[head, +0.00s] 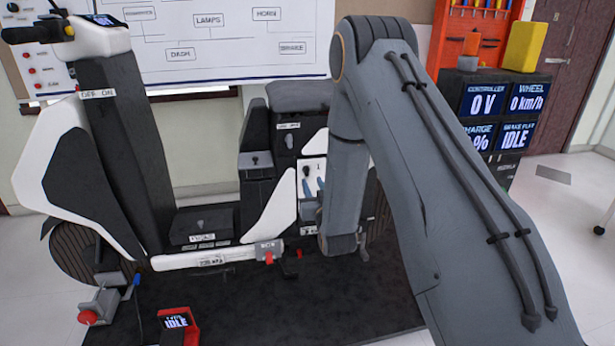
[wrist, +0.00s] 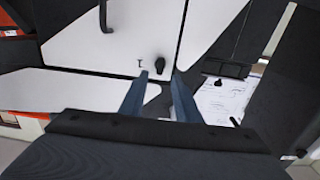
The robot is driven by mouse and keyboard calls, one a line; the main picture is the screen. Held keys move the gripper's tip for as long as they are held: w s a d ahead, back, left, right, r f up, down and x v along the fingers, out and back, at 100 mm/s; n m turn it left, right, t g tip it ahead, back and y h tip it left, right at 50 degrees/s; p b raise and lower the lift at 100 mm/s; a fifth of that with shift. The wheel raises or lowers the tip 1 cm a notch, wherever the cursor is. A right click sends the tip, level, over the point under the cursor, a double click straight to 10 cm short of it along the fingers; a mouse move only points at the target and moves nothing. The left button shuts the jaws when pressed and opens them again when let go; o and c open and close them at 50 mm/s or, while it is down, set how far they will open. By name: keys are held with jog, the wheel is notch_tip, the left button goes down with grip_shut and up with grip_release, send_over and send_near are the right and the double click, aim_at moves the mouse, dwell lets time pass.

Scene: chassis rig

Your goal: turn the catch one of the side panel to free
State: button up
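The white side panel (head: 313,165) is on the scooter's flank, right of the middle of the head view; it also fills the upper middle of the wrist view (wrist: 105,50). A small black catch (wrist: 160,64) sits near the panel's edge, beside a small dark mark; it shows in the head view (head: 306,171). My gripper (wrist: 160,76) is open, its two blue fingers pointing at the panel. The catch appears between and just beyond the fingertips; contact cannot be told. In the head view my gripper (head: 314,186) is partly hidden behind my arm.
The scooter stands on a dark mat (head: 260,310). Display boxes (head: 500,105) stand at the right. In the wrist view a black hook-shaped handle (wrist: 104,18) and a paper sheet (wrist: 222,102) flank the catch.

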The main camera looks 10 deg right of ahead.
aim_at(307, 172)
jog(key=shift+w+r, duration=0.1)
jog(key=shift+w, duration=3.75)
grip_shut()
